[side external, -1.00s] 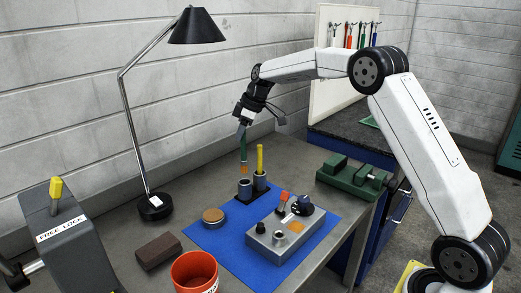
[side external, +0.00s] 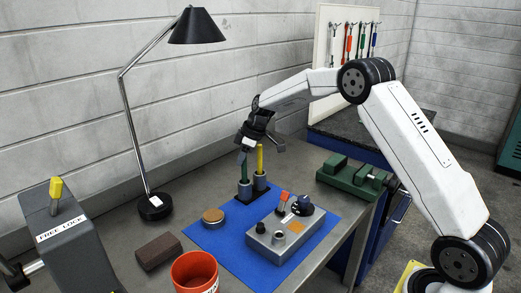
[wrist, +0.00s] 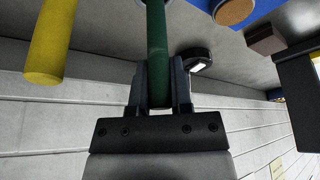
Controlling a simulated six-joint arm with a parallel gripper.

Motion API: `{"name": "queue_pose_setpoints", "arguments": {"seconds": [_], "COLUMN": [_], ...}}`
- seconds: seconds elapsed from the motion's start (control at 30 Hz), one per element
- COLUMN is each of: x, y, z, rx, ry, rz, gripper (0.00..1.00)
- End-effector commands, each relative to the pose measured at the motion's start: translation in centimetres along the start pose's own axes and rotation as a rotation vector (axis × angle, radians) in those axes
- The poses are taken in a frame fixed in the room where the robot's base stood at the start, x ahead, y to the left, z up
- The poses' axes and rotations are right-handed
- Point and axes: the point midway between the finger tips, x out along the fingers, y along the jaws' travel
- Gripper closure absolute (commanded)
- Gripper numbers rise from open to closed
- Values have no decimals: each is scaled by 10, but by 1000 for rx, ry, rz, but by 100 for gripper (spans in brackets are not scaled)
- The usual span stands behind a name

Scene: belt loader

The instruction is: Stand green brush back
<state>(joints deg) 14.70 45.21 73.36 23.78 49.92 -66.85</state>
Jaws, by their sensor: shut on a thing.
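The green brush (side external: 244,172) stands upright with its lower end inside the left dark cup (side external: 244,190) of a two-cup holder; its bristle end is hidden in the cup. My gripper (side external: 243,154) is shut on the upper part of its handle. In the wrist view the green handle (wrist: 157,55) runs between the two fingers of my gripper (wrist: 158,82). A yellow-handled tool (side external: 260,158) stands in the right cup (side external: 261,181), close beside; its yellow handle also shows in the wrist view (wrist: 50,45).
A grey fixture block (side external: 285,238) sits on the blue mat (side external: 220,243). A round tan-topped tin (side external: 213,215), brown block (side external: 158,251) and red bucket (side external: 194,272) stand left and in front. A lamp (side external: 153,206) stands behind left; a green vise (side external: 350,175) is right.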

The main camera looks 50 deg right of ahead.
Motion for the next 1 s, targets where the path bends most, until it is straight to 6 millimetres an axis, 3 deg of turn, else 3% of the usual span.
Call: {"name": "queue_pose_setpoints", "arguments": {"seconds": [0.57,0.6,0.7,1.0], "x": [12,12,11,11], "y": [0,0,0,0], "z": [5,5,5,4], "rx": [0,0,0,0], "ry": [1,1,1,1], "rz": [1,1,1,1], "gripper": [100,65,40,40]}}
